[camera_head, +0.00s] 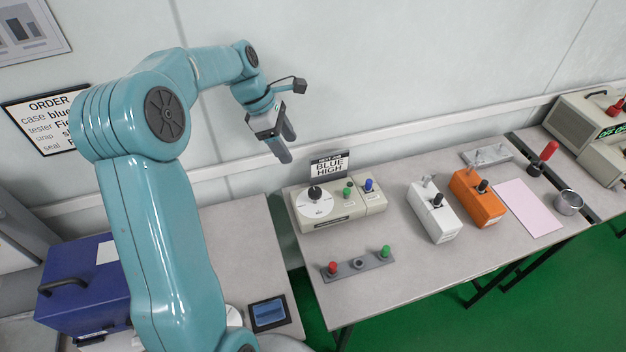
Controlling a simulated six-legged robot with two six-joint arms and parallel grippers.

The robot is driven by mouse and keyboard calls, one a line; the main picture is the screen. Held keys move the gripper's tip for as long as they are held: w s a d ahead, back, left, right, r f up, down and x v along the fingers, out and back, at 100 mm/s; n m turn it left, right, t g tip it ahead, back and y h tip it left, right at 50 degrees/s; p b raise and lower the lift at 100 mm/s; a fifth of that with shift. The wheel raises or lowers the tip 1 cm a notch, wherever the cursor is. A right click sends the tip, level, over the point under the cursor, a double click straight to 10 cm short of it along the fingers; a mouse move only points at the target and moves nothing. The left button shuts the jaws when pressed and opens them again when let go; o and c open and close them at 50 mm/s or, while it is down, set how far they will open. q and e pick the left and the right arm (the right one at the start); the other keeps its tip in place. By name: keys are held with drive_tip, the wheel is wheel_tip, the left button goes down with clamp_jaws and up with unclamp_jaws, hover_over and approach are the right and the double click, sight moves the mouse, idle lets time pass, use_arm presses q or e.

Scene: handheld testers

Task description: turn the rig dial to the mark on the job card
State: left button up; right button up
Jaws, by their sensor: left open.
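The rig (345,214) is a pale box at the left end of the right-hand bench. Its dial (315,201) is a white disc with a black knob (315,191); the mark it points to is too small to read. A green post and a blue post stand beside the dial. My left gripper (288,148) is open and empty, in the air above and behind the rig, apart from the dial. My right gripper is not in view.
A strip (358,264) with red and green plugs lies in front of the rig. A white tester (433,212) and an orange tester (477,197) stand to the right, then a pink sheet (528,207) and a metal cup (568,202). A blue case (85,285) sits at left.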

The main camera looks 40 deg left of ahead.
sight(314, 191)
use_arm(q)
drive_tip(key=x, duration=1.6)
drive_tip(key=shift+s, duration=0.1)
drive_tip(key=c, duration=1)
